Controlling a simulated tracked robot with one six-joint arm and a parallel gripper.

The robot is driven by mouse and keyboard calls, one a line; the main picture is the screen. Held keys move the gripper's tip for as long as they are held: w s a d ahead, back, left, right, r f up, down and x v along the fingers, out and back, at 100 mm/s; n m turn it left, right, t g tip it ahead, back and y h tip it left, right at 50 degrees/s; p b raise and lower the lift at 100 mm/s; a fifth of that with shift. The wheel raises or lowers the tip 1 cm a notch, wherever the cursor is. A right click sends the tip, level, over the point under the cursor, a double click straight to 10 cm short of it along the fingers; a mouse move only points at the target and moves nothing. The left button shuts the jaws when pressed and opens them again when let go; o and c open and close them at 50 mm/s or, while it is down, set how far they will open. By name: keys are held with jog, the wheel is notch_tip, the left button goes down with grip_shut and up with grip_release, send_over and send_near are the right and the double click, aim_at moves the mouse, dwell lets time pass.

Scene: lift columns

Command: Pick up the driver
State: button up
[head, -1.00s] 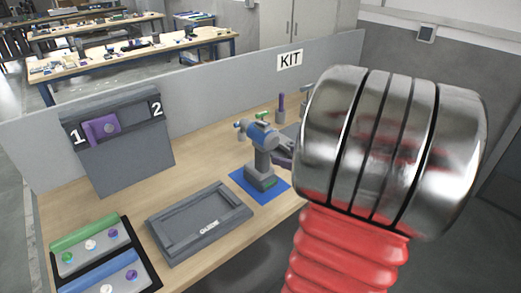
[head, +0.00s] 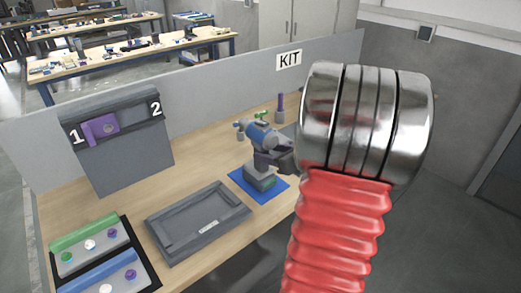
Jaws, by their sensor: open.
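The driver (head: 258,134), blue and grey with a green part, stands upright on a blue mat (head: 278,188) on the bench. Its grey base (head: 259,180) rests on the mat. My gripper (head: 268,160) is open at the driver's handle, coming in from the right. Its dark jaws overlap the handle in the picture and hide much of it. I cannot tell whether they touch it.
A grey tray (head: 160,234) lies left of the mat. A grey panel marked 1 and 2 (head: 134,160) holds a purple part (head: 102,129). Green and blue racks (head: 75,262) lie front left. A low partition (head: 219,97) marked KIT runs behind.

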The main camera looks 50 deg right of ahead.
jog(key=x, duration=0.4)
jog(key=shift+a+f, duration=0.25)
jog(key=shift+a, duration=0.05)
jog(key=shift+w+d+f, duration=0.1)
jog(key=shift+w+f, duration=0.05)
jog(key=shift+w, duration=0.35)
jog(key=shift+c, duration=0.7)
grip_shut()
